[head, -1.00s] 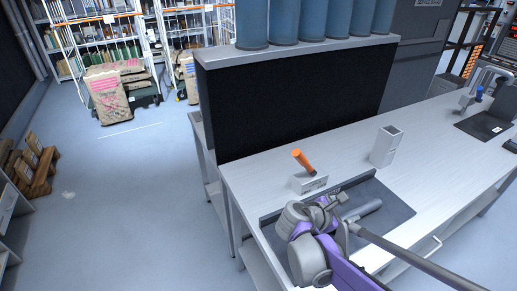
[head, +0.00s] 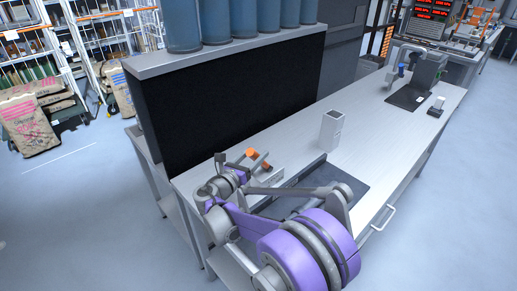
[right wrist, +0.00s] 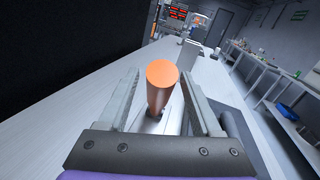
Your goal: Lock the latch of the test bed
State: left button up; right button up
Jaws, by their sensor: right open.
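The latch handle, an orange cylinder (head: 258,158), rises tilted from a small grey block (head: 274,176) on the workbench. My right gripper (head: 241,161) is beside the handle in the head view, with my arm covering part of the block. In the right wrist view the orange handle (right wrist: 161,82) stands between the two spread fingers of the right gripper (right wrist: 162,92), with a gap on each side. The right gripper is open and holds nothing. My left gripper is not in view.
A white rectangular post (head: 331,130) stands on the bench (head: 365,125) behind and right of the block. A dark mat (head: 345,170) lies near the front edge. A black panel (head: 240,95) with a shelf of blue cylinders borders the back left.

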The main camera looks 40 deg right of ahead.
jog(key=shift+x, duration=1.65)
grip_shut()
